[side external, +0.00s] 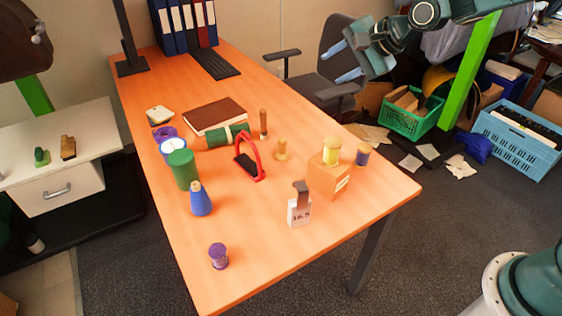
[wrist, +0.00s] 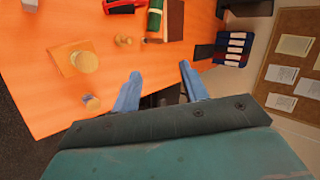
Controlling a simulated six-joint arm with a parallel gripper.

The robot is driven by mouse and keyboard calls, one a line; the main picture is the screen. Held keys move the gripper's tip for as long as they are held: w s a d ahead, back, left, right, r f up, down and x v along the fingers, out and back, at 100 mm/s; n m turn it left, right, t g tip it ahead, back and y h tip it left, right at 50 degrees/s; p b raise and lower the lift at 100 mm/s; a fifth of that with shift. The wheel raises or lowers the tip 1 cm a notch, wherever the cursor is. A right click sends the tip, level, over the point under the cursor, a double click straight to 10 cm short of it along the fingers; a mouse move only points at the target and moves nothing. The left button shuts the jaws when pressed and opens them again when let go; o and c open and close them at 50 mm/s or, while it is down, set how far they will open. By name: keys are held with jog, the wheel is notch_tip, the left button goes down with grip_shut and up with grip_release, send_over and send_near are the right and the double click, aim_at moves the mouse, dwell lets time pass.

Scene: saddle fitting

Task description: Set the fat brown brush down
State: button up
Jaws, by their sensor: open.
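My gripper (side external: 342,62) is open and empty, in the air beyond the table's right edge, near the office chair. In the wrist view its two blue fingers (wrist: 160,85) are spread wide with nothing between them. A slim brown upright piece (side external: 263,124) stands on the orange table beside the green roll. A brown brush-like block (side external: 68,148) lies on the white cabinet at the left, beside a green one (side external: 41,156). I cannot tell which of these brown things is the fat brown brush. My gripper is well apart from both.
The orange table (side external: 250,245) carries a brown book (side external: 215,116), a green cylinder (side external: 183,170), a red-handled frame (side external: 250,160), a tan block (side external: 329,177), a wooden peg (side external: 282,149) and a number stand (side external: 299,206). Its front part has free room. Binders (wrist: 232,48) stand at the far end.

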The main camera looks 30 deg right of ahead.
jog(key=s+d+r+n+g+h, duration=0.1)
jog(key=s+n, duration=0.6)
jog(key=s, duration=1)
jog(key=s+d+n+g+h, duration=0.2)
jog(key=s+n, duration=0.4)
jog(key=s, duration=1.1)
jog(key=shift+d+r+n+g, duration=0.3)
jog(key=shift+d+r+n, duration=0.1)
jog(key=shift+d, duration=0.3)
jog(key=shift+o, duration=0.5)
jog(key=shift+w, duration=0.1)
